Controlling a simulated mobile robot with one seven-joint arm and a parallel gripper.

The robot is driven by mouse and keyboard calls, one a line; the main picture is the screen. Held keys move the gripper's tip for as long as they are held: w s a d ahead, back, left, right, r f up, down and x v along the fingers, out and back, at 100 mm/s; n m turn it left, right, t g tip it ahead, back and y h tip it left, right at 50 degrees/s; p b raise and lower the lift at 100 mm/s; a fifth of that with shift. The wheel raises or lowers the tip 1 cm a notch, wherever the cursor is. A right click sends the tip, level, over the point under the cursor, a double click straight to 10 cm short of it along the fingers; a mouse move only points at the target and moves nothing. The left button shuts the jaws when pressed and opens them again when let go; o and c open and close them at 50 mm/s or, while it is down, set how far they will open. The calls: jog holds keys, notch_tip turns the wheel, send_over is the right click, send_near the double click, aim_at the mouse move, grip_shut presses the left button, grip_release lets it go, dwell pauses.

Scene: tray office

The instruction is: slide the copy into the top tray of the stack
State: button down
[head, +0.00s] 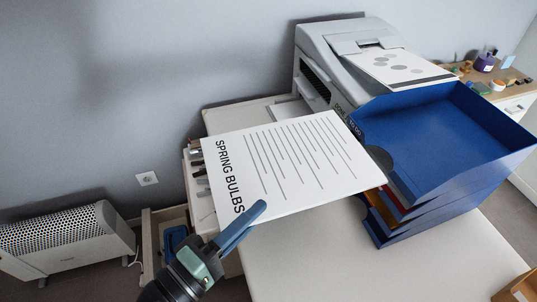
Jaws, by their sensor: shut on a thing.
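The copy (290,160) is a white sheet with "SPRING BULBS" in black along its left edge and several grey lines. My gripper (252,217) is shut on its lower left corner and holds it out roughly flat. The sheet's right edge is near the left, open side of the blue tray stack (450,190). The top tray (448,122) is empty as far as I see. I cannot tell whether the sheet touches the stack. The sheet hides part of the table and the stack's left side.
The stack stands on a white table (400,262) with free room in front. A grey printer (340,50) behind has a printed sheet (395,66) on top. An open drawer (158,240) and a heater (65,235) are at the left. A side desk (500,75) holds small items.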

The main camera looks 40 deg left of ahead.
jog(key=shift+w+d+f, duration=0.3)
jog(key=shift+w+f, duration=0.05)
jog(key=shift+w, duration=0.25)
jog(key=w+d+p, duration=0.2)
jog(key=w+d, duration=0.4)
jog(key=w, duration=0.3)
jog(key=w+d+p, duration=0.2)
jog(key=w+d, duration=0.5)
jog(key=w, duration=0.3)
jog(key=w+d+p, duration=0.2)
jog(key=w+d, duration=0.5)
jog(key=w, duration=0.2)
jog(key=shift+w+d+f+p, duration=0.15)
jog(key=shift+d+p, duration=0.1)
jog(key=shift+p, duration=0.05)
jog(key=shift+w+d, duration=0.7)
jog(key=shift+w, duration=0.25)
jog(key=c, duration=0.9)
grip_release()
jog(key=shift+s+f, duration=0.1)
jog(key=shift+f, duration=0.05)
